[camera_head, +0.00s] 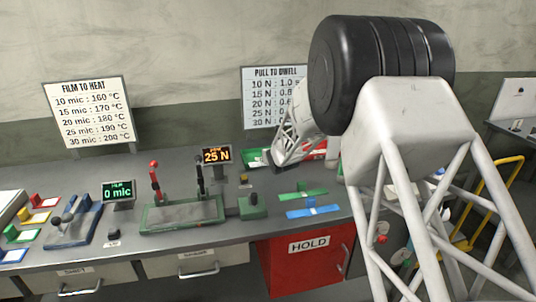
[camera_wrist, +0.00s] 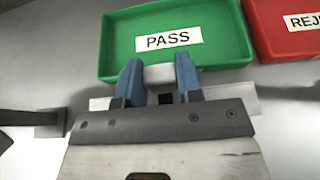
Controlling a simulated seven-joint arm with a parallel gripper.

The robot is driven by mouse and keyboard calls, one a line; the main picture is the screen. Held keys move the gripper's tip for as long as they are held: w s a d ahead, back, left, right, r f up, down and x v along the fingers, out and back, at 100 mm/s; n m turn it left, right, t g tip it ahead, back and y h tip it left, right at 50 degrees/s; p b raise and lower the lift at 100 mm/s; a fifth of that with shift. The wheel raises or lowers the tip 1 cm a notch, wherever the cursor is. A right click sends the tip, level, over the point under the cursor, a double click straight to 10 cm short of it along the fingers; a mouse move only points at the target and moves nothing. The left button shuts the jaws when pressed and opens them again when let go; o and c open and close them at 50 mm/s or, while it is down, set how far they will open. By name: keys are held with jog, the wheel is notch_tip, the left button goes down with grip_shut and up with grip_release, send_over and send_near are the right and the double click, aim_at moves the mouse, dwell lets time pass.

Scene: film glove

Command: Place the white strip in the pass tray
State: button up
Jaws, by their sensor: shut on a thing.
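The white strip (camera_wrist: 245,104) shows in the wrist view as a pale flat bar sticking out on both sides behind my gripper. My gripper (camera_wrist: 158,76) has its blue fingers shut on the raised white block at the strip's middle. The green pass tray (camera_wrist: 121,36) is just beyond the fingertips, its near rim close to them. The strip is on the near side of that rim; its height above the counter is unclear. In the head view the pass tray (camera_head: 250,156) is partly hidden by my arm, and the fingers and strip cannot be made out.
The red reject tray (camera_wrist: 286,47) is right of the pass tray. In the head view, a green strip (camera_head: 296,193) and a blue strip (camera_head: 313,211) lie on the counter. A sealer with levers (camera_head: 182,213) and a 25 N display (camera_head: 216,155) stand left.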

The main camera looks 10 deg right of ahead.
jog(key=shift+w+d+f, duration=0.1)
jog(key=shift+w, duration=1.2)
jog(key=shift+w+d+f, duration=0.15)
jog(key=shift+w, duration=1.15)
jog(key=shift+w+d+f, duration=0.1)
jog(key=shift+w, duration=1.2)
jog(key=shift+f, duration=1.75)
jog(key=shift+f, duration=0.1)
jog(key=o, duration=0.9)
jog(key=shift+s+r, duration=0.35)
jog(key=shift+s, duration=0.25)
jog(key=shift+v, duration=5.35)
